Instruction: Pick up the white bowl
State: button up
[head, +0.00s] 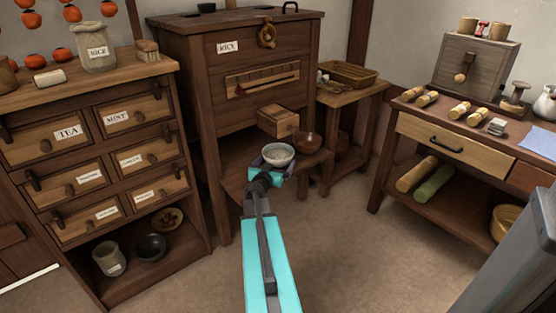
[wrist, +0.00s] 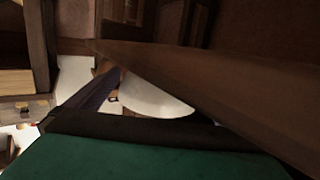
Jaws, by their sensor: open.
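The white bowl (head: 278,153) is upright at the lower shelf of the dark wooden cabinet, just beyond the end of my arm. My gripper (head: 272,168) is open and close in front of the bowl, low at its near side. In the wrist view a pale curved shape, apparently the bowl (wrist: 155,96), shows beyond a dark finger. The bowl's underside and near lower part are partly hidden by my gripper. I cannot tell whether the fingers touch the bowl.
A brown wooden bowl (head: 307,142) stands right beside the white bowl. A wooden spout box (head: 278,121) juts out above it. The cabinet (head: 196,110) rises behind. A drawer chest (head: 90,85) stands left, a workbench (head: 480,130) right. The floor between is clear.

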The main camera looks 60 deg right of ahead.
aim_at(281, 154)
jog(key=shift+x, duration=1.85)
jog(key=shift+w, duration=0.1)
jog(key=c, duration=1)
jog(key=shift+c, duration=0.2)
jog(key=shift+r, duration=0.1)
jog(key=shift+r+p, duration=0.5)
jog(key=shift+r, duration=1.05)
jog(key=shift+a+r, duration=0.2)
jog(key=shift+a, duration=0.1)
jog(key=v, duration=0.4)
jog(key=f+v, duration=0.1)
jog(key=v, duration=0.3)
jog(key=f+p+v, duration=0.1)
jog(key=v, duration=0.3)
jog(key=shift+a, duration=0.15)
jog(key=shift+s+a+r+p, duration=0.1)
jog(key=shift+s+a+p, duration=0.2)
jog(key=shift+p, duration=0.6)
